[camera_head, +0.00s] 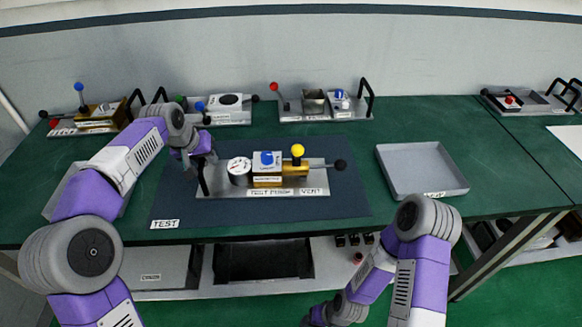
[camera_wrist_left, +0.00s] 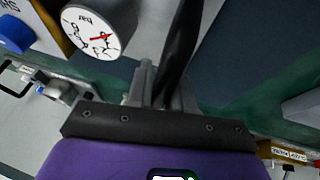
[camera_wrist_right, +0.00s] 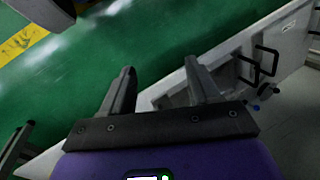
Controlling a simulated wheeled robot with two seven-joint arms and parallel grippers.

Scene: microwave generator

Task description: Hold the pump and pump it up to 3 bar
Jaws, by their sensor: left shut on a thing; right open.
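The test pump (camera_head: 286,186) sits on the dark mat, a grey base plate marked TEST PUMP and VENT. It carries a round white gauge (camera_head: 239,168), a blue knob (camera_head: 267,158), a yellow knob (camera_head: 297,150) and a black-ended lever (camera_head: 339,164) on the right. My left gripper (camera_head: 200,164) is shut on the black handle (camera_wrist_left: 182,45) at the pump's left end. In the left wrist view the gauge (camera_wrist_left: 92,32) shows a red needle and "bar"; I cannot read its value. My right gripper (camera_wrist_right: 160,82) is open and empty, low in front of the table.
The mat (camera_head: 345,205) has a TEST label. An empty grey tray (camera_head: 422,192) lies right of it; another tray is partly behind my left arm. Several other devices with handles and coloured knobs stand along the back edge. A shelf (camera_head: 200,285) runs under the table.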

